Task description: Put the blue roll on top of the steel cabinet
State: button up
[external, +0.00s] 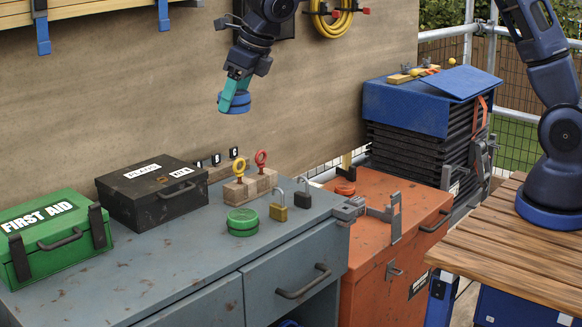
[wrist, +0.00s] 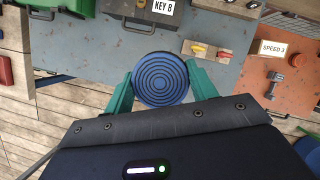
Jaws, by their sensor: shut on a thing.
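The blue roll (external: 236,103) is in my gripper (external: 232,92), high above the steel cabinet and apart from it. In the wrist view the roll (wrist: 160,78) shows its round face with dark rings, between the two green fingers of my gripper (wrist: 159,88). The fingers are shut on its sides. The grey, rust-specked steel cabinet (external: 150,262) stands below, with drawers in its front. Its top (wrist: 208,28) also shows in the wrist view, behind the roll.
On the cabinet stand a green first aid box (external: 55,233), a black box (external: 152,190), a green round tin (external: 242,222), wooden blocks (external: 250,186) and padlocks (external: 278,207). An orange chest (external: 385,240) stands to the right.

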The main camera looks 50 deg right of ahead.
jog(key=s+a+r+n+g+y, duration=0.1)
jog(key=s+a+n, duration=0.3)
jog(key=a, duration=0.8)
send_over(204, 247)
jog(key=d, duration=0.1)
notch_tip(204, 247, down, 4)
jog(key=f, duration=2)
jog(key=shift+s+f, duration=0.4)
jog(key=o, duration=1)
jog(key=shift+f, duration=0.1)
jog(key=v, duration=1.2)
jog(key=shift+d, duration=0.25)
